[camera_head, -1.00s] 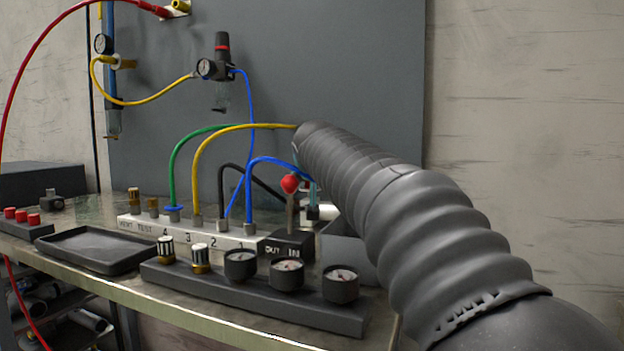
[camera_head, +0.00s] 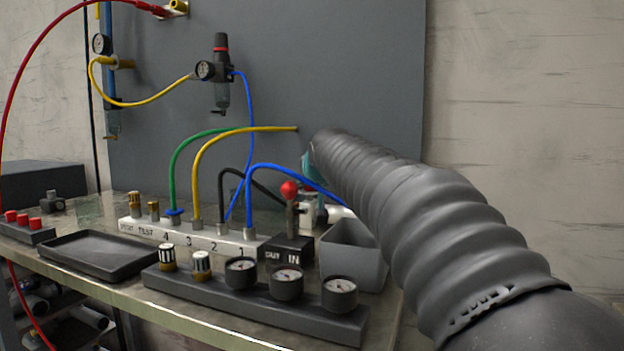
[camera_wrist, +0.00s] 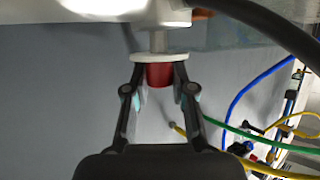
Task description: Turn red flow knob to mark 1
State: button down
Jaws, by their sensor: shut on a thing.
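The red flow knob (camera_wrist: 159,75) shows in the wrist view below a white disc (camera_wrist: 160,57) on a metal stem. My gripper (camera_wrist: 160,83) has its two fingers on either side of the red knob and is shut on it. No mark numbers can be read on the disc, so the knob's setting cannot be told. In the head view my arm hides the knob and most of the gripper; only a teal patch shows at the arm's far end.
A red-ball lever (camera_head: 289,189) stands on a black IN/OUT block, beside a grey bin (camera_head: 352,257). A numbered manifold (camera_head: 190,232) carries green, yellow, black and blue hoses. A gauge strip (camera_head: 255,302) lies in front; an empty black tray (camera_head: 97,252) is left.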

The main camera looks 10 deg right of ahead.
jog(key=c, duration=1)
grip_release()
jog(key=shift+o, duration=0.2)
jog(key=v, duration=1.2)
